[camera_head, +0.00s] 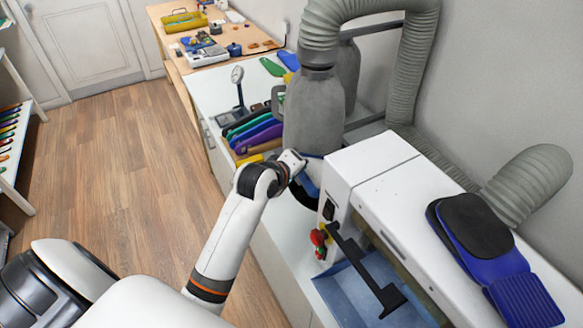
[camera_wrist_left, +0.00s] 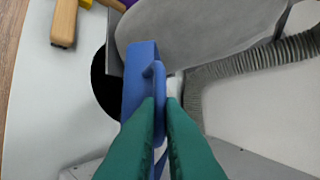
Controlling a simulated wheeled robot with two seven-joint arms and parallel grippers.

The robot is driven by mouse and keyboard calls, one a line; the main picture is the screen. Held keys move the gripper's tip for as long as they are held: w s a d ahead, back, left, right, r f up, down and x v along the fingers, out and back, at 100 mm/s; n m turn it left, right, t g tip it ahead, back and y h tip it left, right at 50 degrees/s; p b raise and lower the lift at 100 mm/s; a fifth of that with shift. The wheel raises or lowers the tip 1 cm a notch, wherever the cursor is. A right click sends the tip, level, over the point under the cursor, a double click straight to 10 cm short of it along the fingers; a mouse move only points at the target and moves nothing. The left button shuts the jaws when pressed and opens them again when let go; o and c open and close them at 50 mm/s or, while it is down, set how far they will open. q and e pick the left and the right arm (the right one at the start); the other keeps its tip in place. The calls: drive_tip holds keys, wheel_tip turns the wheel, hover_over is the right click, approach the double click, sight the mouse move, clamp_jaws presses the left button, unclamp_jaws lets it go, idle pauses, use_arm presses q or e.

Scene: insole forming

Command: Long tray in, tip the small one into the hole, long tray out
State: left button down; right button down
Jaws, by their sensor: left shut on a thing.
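My left gripper (camera_wrist_left: 160,110) has green fingers shut on the handle (camera_wrist_left: 158,75) of a small blue tray (camera_wrist_left: 137,85). The tray looks tipped on edge in the left wrist view, beside and partly over a black round hole (camera_wrist_left: 104,85) in the white counter. In the head view the left gripper is mostly hidden behind its wrist, and a bit of the blue tray (camera_head: 308,187) shows near the hole. The tray's inside is hidden. A light blue tray-like surface (camera_head: 365,290) lies in the white machine's front opening; I cannot tell if it is the long tray. My right gripper is out of view.
The white machine (camera_head: 385,165) with a black bar handle (camera_head: 365,270) and red knob (camera_head: 318,238) stands right of my left arm. A grey canister (camera_head: 313,115) stands close behind the gripper.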

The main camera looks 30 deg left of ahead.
use_arm(q)
drive_tip(key=shift+w+d+r, duration=0.2)
drive_tip(key=shift+w+r, duration=0.05)
drive_tip(key=shift+r, duration=0.15)
drive_tip(key=w+d+r+m+g+y, duration=0.1)
drive_tip(key=w+d+r+g+y, duration=0.1)
drive_tip(key=w+d+r+g, duration=0.1)
drive_tip(key=shift+w+d+r+m+g+y, duration=0.15)
drive_tip(key=shift+w+r+m+g+y, duration=0.15)
drive_tip(key=shift+w+r+g, duration=0.6)
drive_tip(key=shift+s+r, duration=0.15)
idle(0.3)
